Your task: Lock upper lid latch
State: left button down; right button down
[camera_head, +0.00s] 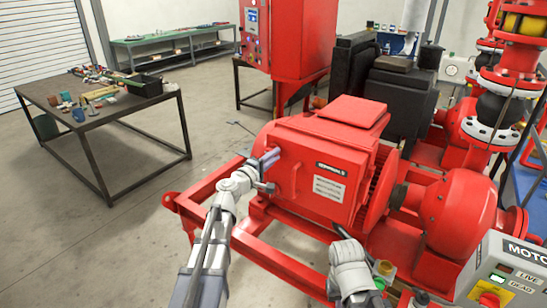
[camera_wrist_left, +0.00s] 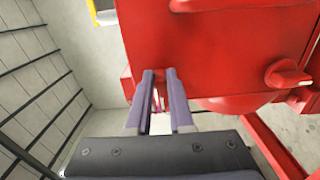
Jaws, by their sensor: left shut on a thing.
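The red terminal box (camera_head: 318,166) sits on the pump skid, with a dark name label and a pale plate on its lid. My left gripper (camera_head: 268,158) is at the box's left side, high up. In the left wrist view its two grey-violet fingers (camera_wrist_left: 160,103) are shut around the upper lid latch (camera_wrist_left: 158,98), a small red part mostly hidden between them. Another red latch knob (camera_wrist_left: 288,76) shows to the right on the red face, apart from the fingers. My right arm shows at the bottom of the head view; its fingers are not visible.
The red skid frame (camera_head: 290,264) runs below the box. The red motor-side housing (camera_head: 458,207) and a control box (camera_head: 508,272) stand to the right.

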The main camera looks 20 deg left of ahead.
pick_arm(q)
jog(key=c, duration=0.8)
grip_release()
jog(key=v, duration=0.7)
jog(key=shift+s, duration=0.35)
jog(key=shift+a, duration=0.1)
